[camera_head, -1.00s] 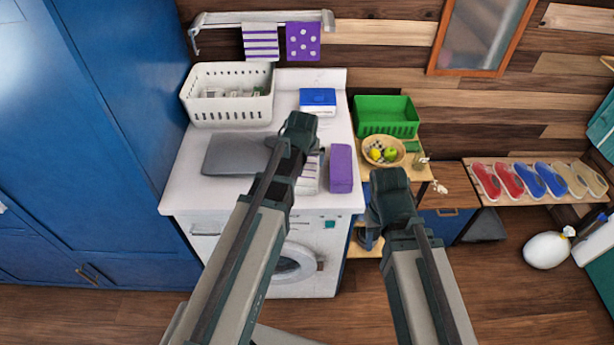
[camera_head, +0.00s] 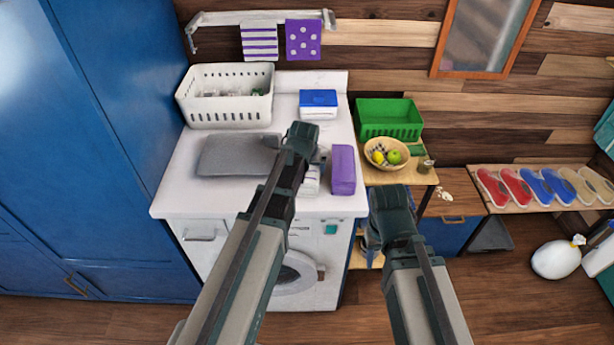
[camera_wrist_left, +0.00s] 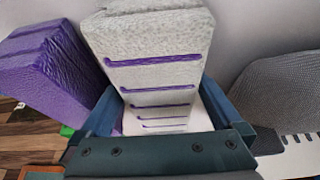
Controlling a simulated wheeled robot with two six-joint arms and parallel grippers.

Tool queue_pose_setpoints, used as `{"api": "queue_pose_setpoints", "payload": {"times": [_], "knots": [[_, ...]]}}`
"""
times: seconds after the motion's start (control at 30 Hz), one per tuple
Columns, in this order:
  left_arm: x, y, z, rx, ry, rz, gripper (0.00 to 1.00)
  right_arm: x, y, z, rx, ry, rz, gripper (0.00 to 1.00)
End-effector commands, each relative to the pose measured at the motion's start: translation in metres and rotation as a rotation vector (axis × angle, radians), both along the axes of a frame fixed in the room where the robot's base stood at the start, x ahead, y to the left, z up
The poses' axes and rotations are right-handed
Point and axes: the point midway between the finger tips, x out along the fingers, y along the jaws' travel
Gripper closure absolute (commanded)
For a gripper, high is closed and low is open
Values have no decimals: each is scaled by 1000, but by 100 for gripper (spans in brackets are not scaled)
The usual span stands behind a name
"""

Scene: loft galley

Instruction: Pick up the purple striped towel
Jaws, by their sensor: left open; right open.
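A folded white-grey towel with purple stripes (camera_wrist_left: 152,75) stands between the spread fingers of my left gripper (camera_wrist_left: 160,112) in the left wrist view. I cannot tell whether the fingers touch it. In the head view this towel (camera_head: 311,182) is on the white counter, mostly hidden by my left arm; my left gripper (camera_head: 314,160) is over it, its fingers largely hidden. Another purple striped towel (camera_head: 259,42) hangs on the wall rail. My right gripper (camera_head: 371,238) is low in front of the wooden shelf, open, with no object seen in it.
A folded purple towel (camera_head: 343,170) stands close beside the striped one. A grey mat (camera_head: 238,155) lies to the left. A white basket (camera_head: 226,112), a blue-and-white box (camera_head: 318,104) and a green basket (camera_head: 390,118) stand behind. A fruit bowl (camera_head: 387,153) is on the shelf.

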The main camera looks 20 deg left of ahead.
Motion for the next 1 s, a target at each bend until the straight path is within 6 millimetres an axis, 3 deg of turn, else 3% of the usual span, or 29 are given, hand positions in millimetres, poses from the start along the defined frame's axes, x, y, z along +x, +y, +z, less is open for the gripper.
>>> {"api": "queue_pose_setpoints", "payload": {"times": [0.17, 0.63, 1.0], "knots": [[0, 0, 1, 0, 0, 0, 0, 0, 0, 1, 0, 0, 0, 50], [0, 0, 1, 0, 0, 0, 83, 0, 0, 1, 0, 0, 0, 50], [0, 0, 4, 0, 0, 0, 85, 0, 0, 4, 0, 0, 0, 50]]}}
